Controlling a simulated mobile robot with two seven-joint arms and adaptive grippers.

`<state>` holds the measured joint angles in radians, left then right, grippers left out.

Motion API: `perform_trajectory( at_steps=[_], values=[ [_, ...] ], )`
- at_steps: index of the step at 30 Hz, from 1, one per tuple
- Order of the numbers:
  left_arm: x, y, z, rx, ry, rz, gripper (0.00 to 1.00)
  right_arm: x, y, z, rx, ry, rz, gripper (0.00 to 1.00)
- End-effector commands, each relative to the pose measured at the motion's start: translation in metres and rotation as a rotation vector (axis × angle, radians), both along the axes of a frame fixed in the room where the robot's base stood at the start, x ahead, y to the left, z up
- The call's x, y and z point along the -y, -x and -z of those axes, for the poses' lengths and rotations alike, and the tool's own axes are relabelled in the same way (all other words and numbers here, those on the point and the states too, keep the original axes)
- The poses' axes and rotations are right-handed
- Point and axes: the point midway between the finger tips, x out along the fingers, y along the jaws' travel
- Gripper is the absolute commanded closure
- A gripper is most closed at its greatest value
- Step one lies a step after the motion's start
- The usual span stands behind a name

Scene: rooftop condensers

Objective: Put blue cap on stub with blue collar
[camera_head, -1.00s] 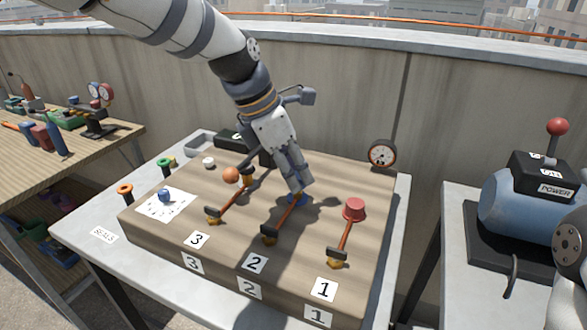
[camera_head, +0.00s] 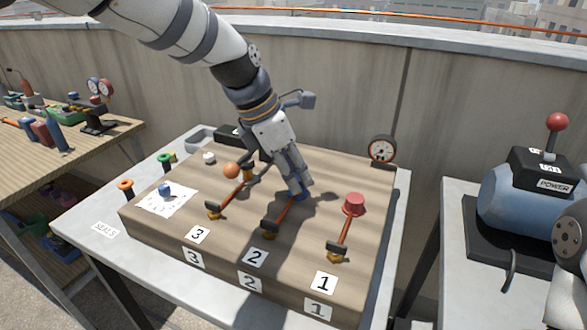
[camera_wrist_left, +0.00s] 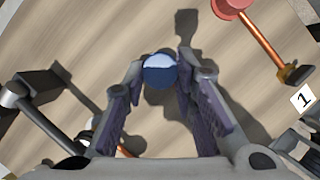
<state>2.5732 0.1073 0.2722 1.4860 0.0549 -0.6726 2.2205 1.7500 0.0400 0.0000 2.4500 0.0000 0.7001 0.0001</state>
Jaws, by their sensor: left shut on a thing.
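My left gripper (camera_head: 301,194) is shut on a blue cap, which shows as a glossy round top between the fingertips in the wrist view (camera_wrist_left: 160,71). The gripper points down at the far end of the copper pipe (camera_head: 281,212) marked 2. A little blue (camera_head: 301,198) shows under the fingertips in the head view. The stub and any blue collar there are hidden by the fingers and cap, so I cannot tell whether the cap touches the stub. My right gripper is out of view.
A red cap (camera_head: 354,204) tops pipe 1, and an orange ball (camera_head: 231,171) is near pipe 3. A small blue piece (camera_head: 165,188) lies on a white sheet (camera_head: 180,204). A gauge (camera_head: 382,149) stands at the back right. Orange and green rings (camera_head: 125,184) stand at the left.

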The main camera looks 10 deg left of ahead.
Motion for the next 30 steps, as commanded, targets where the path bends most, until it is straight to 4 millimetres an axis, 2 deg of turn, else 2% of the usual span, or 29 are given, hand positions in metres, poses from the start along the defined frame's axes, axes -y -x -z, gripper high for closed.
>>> perform_trajectory(
  at_steps=[30],
  values=[
    [0.0001, 0.0, 0.0072, 0.0, 0.0, 0.0, 0.86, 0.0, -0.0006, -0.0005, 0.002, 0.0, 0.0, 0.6]
  ],
)
